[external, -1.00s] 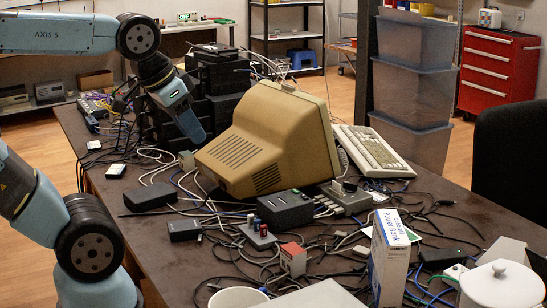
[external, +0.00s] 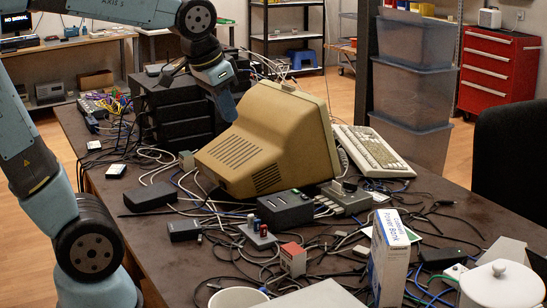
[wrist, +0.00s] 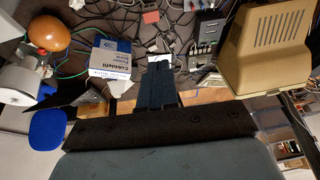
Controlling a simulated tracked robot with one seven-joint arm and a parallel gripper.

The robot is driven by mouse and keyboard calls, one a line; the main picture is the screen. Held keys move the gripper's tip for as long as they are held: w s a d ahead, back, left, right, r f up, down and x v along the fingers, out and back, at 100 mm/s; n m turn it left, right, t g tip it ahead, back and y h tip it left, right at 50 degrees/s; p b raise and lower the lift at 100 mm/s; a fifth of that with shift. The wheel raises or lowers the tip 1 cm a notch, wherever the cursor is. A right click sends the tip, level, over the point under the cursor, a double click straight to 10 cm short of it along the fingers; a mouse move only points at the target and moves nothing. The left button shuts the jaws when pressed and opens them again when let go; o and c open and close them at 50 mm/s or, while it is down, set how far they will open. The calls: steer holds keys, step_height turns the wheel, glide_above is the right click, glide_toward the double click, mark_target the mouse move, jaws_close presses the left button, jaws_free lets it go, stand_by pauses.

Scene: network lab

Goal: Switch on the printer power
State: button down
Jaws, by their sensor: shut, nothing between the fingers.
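I cannot pick out a printer or its power switch for certain in either view. A black box (external: 285,208) with small marks on its front sits before the beige CRT monitor (external: 262,150). A small grey block with switch-like knobs (external: 258,236) stands just in front of it. My gripper (external: 231,112) points down over the back left of the monitor, and I cannot tell whether it touches it. In the wrist view my gripper (wrist: 159,66) has its blue fingers together and empty, and the monitor (wrist: 270,45) is at the right.
Loose cables cover the dark table. A power bank box (external: 390,258) and white lidded pot (external: 499,284) stand at the front right. A keyboard (external: 375,152) lies right of the monitor. Black stacked units (external: 183,115) stand at its back left.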

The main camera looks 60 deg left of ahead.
mark_target(303, 194)
steer(key=w+a+f+g+y, duration=0.1)
steer(key=w+a+f, duration=0.3)
steer(key=w, duration=0.7)
steer(key=w+a+f+g+y, duration=0.2)
steer(key=w+a+f, duration=0.3)
steer(key=w+f, duration=0.4)
steer(key=w+a+f+g+y, duration=0.1)
steer(key=w+a+f, duration=0.3)
steer(key=w+f, duration=0.3)
steer(key=w, duration=0.5)
steer(key=shift+w+a+f, duration=0.15)
steer(key=shift+w, duration=0.25)
steer(key=shift+f, duration=0.1)
steer(key=x, duration=1.3)
steer(key=shift+s+a+f, duration=0.25)
steer(key=shift+a, duration=0.2)
